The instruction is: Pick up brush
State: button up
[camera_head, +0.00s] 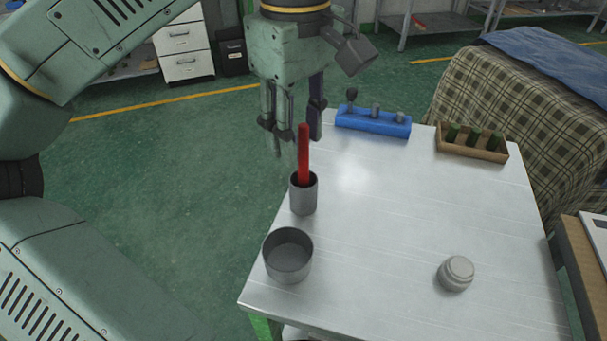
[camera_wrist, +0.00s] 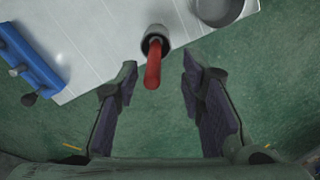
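The brush shows as a red handle (camera_head: 303,155) standing upright in a small grey metal cup (camera_head: 304,198) near the left edge of the table. Its lower end is hidden in the cup. My gripper (camera_head: 295,133) is just behind and above the handle's top in the head view. In the wrist view, the red handle (camera_wrist: 153,70) points toward the space between my two spread fingers (camera_wrist: 158,85), nearer the left one. My gripper is open, with nothing between the fingers.
A wider grey pot (camera_head: 288,256) stands in front of the cup. A blue holder (camera_head: 372,122) and a wooden tray (camera_head: 472,146) sit at the table's back. A round grey lidded item (camera_head: 456,273) is at the front right. The metal table's middle (camera_head: 400,200) is clear.

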aim_at(304, 161)
jog(key=shift+w+d+f+p, duration=0.1)
jog(key=shift+f+p, duration=0.1)
jog(key=shift+f, duration=0.7)
jog(key=shift+s+d+f+p, duration=0.1)
jog(key=shift+d+f+p, duration=0.1)
jog(key=shift+f, duration=0.65)
jog(key=shift+w+d+f+p, duration=0.1)
jog(key=shift+f+p, duration=0.1)
jog(key=shift+f, duration=0.7)
grip_shut()
